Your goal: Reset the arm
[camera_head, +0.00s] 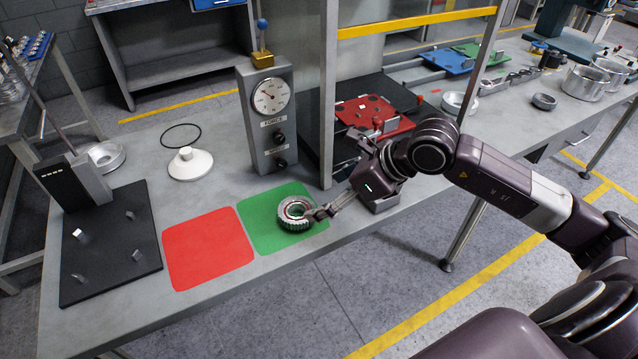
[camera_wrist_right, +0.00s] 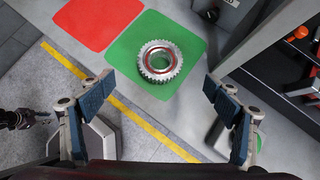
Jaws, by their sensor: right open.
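A toothed metal ring (camera_head: 294,212) lies flat on the green square (camera_head: 258,236) on the bench. It also shows in the right wrist view (camera_wrist_right: 143,67). My right gripper (camera_head: 313,213) reaches in from the right, with its fingertips close beside the ring in the head view. In the right wrist view my right gripper (camera_wrist_right: 160,84) is open, its two blue-padded fingers wide apart and nothing between the pads. The ring lies just beyond the fingertips. A dark mechanical part at the left edge of the wrist view looks like my left gripper (camera_wrist_right: 24,118); its jaws are too small to read.
A red square (camera_head: 208,248) lies left of the green one. A force gauge stand (camera_head: 268,125) and a metal post (camera_head: 327,110) rise behind. A black plate with pegs (camera_head: 110,245) is at the left. A red plate (camera_head: 372,113) sits behind my right arm.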

